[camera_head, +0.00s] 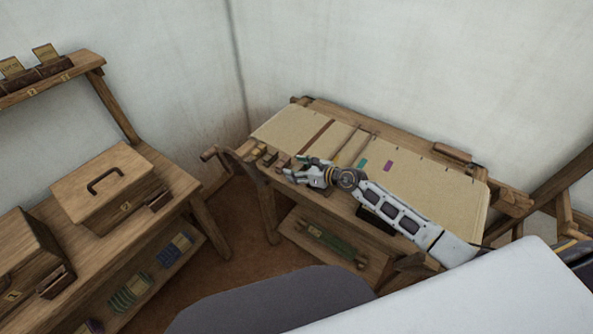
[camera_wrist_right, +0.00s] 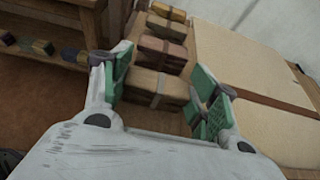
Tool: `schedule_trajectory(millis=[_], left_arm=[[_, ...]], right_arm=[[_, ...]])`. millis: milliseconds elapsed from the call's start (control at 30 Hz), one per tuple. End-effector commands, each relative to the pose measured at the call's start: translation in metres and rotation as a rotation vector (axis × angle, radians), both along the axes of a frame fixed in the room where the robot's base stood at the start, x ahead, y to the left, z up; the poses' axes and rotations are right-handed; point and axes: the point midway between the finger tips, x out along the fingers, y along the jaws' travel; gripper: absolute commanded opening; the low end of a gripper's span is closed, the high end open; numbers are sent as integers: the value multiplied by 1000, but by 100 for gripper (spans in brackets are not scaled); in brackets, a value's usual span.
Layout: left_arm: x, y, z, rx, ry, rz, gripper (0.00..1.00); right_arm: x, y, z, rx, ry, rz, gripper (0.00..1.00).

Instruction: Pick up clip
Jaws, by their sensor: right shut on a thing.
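Several wooden clips with dark bands lie in a row along the left end of the loom; in the wrist view the far ones are a tan clip (camera_wrist_right: 165,14), a reddish clip (camera_wrist_right: 163,50) and others beside them. In the head view my right gripper (camera_head: 294,168) is at the near end of the row and partly hides that clip. My left gripper is not in view.
The loom (camera_head: 430,184) carries tan cloth with purple and green patches. A green roll (camera_head: 332,238) lies on its lower shelf. A side bench at left holds a lidded wooden box (camera_head: 105,182) and a second box (camera_head: 22,255). Brown floor lies between bench and loom.

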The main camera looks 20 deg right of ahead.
Motion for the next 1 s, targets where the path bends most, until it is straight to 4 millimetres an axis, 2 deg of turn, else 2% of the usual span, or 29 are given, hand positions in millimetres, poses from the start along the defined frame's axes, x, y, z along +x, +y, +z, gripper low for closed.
schedule_trajectory(millis=[167, 367, 700, 1000], left_arm=[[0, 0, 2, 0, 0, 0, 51], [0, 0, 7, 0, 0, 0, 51], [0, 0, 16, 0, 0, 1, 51], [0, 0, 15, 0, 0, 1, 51]], right_arm=[[0, 0, 6, 0, -1, 1, 42], [0, 0, 25, -1, -2, 1, 42], [0, 0, 85, -1, -5, 2, 42], [1, 0, 142, 0, -4, 1, 42]])
